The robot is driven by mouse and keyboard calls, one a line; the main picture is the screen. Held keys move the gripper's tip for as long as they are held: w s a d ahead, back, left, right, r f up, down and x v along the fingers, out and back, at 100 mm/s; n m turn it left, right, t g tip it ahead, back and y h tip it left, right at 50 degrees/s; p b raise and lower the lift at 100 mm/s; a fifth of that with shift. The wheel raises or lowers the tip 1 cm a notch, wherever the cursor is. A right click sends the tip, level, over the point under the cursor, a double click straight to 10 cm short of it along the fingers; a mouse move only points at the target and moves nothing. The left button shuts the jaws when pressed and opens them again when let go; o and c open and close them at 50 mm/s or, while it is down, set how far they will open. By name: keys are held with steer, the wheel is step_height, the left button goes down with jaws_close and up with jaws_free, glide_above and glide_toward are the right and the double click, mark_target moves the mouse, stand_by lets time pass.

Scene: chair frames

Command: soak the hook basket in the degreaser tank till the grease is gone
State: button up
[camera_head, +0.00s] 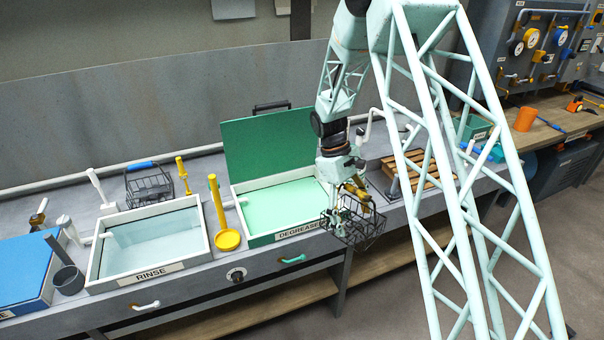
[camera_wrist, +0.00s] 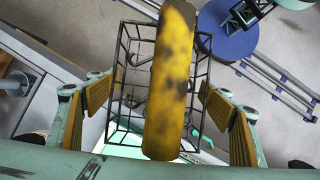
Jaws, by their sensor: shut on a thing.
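My gripper (camera_head: 345,203) is shut on the yellow handle of a dark wire basket (camera_head: 367,232). In the wrist view the handle (camera_wrist: 172,85), with dark smudges on it, lies between the fingers, and the wire cage (camera_wrist: 126,75) shows beyond it. The basket hangs in the air by the front right corner of the degreaser tank (camera_head: 262,239), outside the pool as seen from the head. The tank holds pale green liquid (camera_head: 285,198), and its green lid (camera_head: 268,145) stands open at the back.
The rinse tank (camera_head: 206,242) stands to the left. A second wire basket with a blue handle (camera_head: 148,184) stands behind it. A yellow post with a round dish (camera_head: 227,240) stands between the tanks. A wooden slatted rack (camera_head: 415,170) lies to the right of the degreaser tank.

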steer(key=w+a+n, duration=0.2)
steer(key=w, duration=0.1)
steer(key=w+a+n+t, duration=0.1)
steer(key=w+a+n, duration=0.1)
steer(key=w, duration=0.1)
steer(key=w+a+r+n+t+h, duration=0.1)
steer(key=w+n, duration=0.1)
steer(key=shift+w+a, duration=0.4)
steer(key=w+a+r+n+t+p, duration=0.1)
steer(key=w+a+r+n+t, duration=0.2)
steer(key=w+a+n, duration=0.5)
steer(key=shift+w+a, duration=1.1)
steer(key=shift+w, duration=0.1)
steer(key=shift+f, duration=0.15)
steer(key=shift+f+b, duration=6.4)
steer(key=shift+f, duration=4.05)
steer(key=shift+s+a, duration=0.2)
steer(key=shift+a, duration=0.25)
steer(key=shift+w+d+p, duration=0.2)
steer(key=shift+d+p, duration=0.15)
steer(key=shift+d, duration=0.1)
